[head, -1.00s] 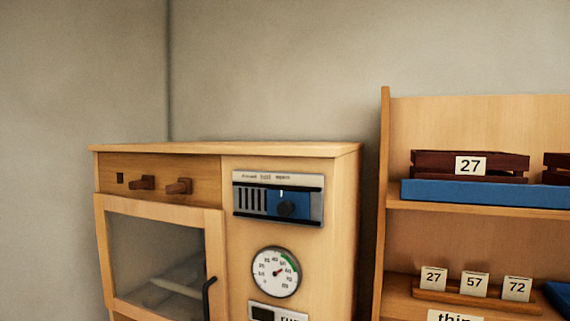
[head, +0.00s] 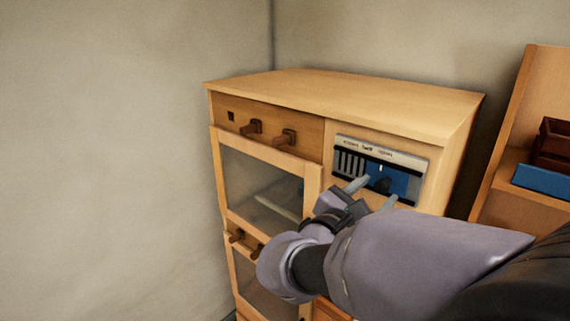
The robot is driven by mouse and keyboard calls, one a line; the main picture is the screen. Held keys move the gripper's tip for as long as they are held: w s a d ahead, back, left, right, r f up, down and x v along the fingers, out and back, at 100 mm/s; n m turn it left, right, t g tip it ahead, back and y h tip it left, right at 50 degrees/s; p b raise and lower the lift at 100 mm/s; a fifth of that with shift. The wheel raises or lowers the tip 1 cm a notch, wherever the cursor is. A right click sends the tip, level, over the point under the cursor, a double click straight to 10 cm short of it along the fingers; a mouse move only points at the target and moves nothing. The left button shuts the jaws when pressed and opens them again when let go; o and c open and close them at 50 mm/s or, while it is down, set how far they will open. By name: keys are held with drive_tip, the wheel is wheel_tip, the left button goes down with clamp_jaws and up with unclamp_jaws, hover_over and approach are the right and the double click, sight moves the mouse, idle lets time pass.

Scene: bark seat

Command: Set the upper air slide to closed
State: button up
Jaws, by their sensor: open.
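The upper air slide (head: 403,182) is a blue plate with a dark round knob (head: 382,185) and a white mark, set in a metal-framed panel on the cabinet's upper right front. Dark vent slots (head: 349,163) show left of the plate. Contact with the knob cannot be told.
The wooden cabinet (head: 370,95) has brown pegs (head: 285,137) at its upper left and glass-fronted doors (head: 262,185) below. A shelf unit (head: 522,110) with a blue tray (head: 540,181) stands at the right. My arm hides the cabinet's lower right.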

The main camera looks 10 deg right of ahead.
sight(380, 187)
drive_tip(key=shift+x, duration=1.55)
clamp_jaws()
